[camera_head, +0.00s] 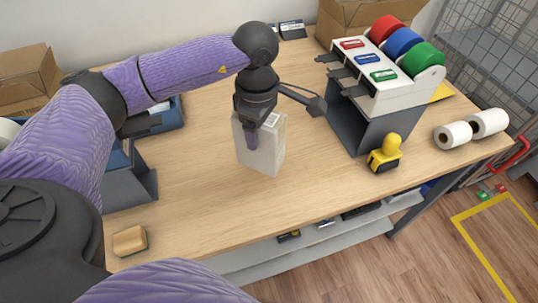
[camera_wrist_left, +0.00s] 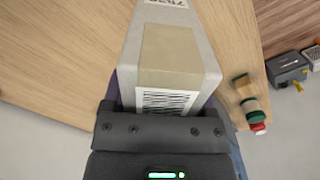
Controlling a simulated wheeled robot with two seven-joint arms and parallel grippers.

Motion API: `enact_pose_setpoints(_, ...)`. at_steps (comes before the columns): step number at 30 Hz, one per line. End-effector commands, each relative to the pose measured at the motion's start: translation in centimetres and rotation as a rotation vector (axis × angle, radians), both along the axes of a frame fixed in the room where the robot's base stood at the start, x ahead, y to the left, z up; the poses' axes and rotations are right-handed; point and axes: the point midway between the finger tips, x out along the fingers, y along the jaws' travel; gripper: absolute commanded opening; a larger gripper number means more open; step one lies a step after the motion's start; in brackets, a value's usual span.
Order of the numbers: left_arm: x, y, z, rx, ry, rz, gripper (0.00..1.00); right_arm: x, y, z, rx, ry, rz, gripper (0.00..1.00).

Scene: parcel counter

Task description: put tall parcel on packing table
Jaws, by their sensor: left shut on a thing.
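The tall parcel (camera_head: 269,150) is a pale grey-white upright box over the middle of the wooden packing table (camera_head: 205,205). My left gripper (camera_head: 252,138) is shut on its upper part from above. I cannot tell whether its base touches the tabletop. In the left wrist view the parcel (camera_wrist_left: 182,60) sits between the fingers, with a tan tape strip and a barcode label showing. The table (camera_wrist_left: 70,50) shows behind it. My right gripper is not in view.
A tape dispenser rack (camera_head: 400,92) with red, blue and green rolls stands right of the parcel. A yellow-black tool (camera_head: 385,153) and white rolls (camera_head: 472,128) are nearby. A sponge (camera_head: 130,240) lies front left. Cardboard boxes (camera_head: 25,78) stand far left.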

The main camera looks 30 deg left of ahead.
Motion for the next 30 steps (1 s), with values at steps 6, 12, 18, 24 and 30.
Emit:
enact_pose_setpoints(6, 0.0, 0.0, -4.0, 0.0, 0.001, 0.0, 0.0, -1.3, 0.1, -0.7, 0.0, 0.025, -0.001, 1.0)
enact_pose_setpoints(12, 0.0, 0.0, -7.1, -0.001, 0.0, 0.0, 0.0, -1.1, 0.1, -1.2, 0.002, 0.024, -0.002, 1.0)
enact_pose_setpoints(18, 0.0, 0.0, -7.0, -0.001, -0.001, -0.001, 0.0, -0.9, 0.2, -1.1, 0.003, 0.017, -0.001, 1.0)
enact_pose_setpoints(24, 0.0, 0.0, -7.2, 0.0, -0.001, -0.001, 1.0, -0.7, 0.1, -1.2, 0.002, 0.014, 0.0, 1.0)
enact_pose_setpoints(30, 0.0, 0.0, -7.1, 0.0, -0.001, -0.001, 1.0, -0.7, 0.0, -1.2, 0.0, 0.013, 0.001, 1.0)
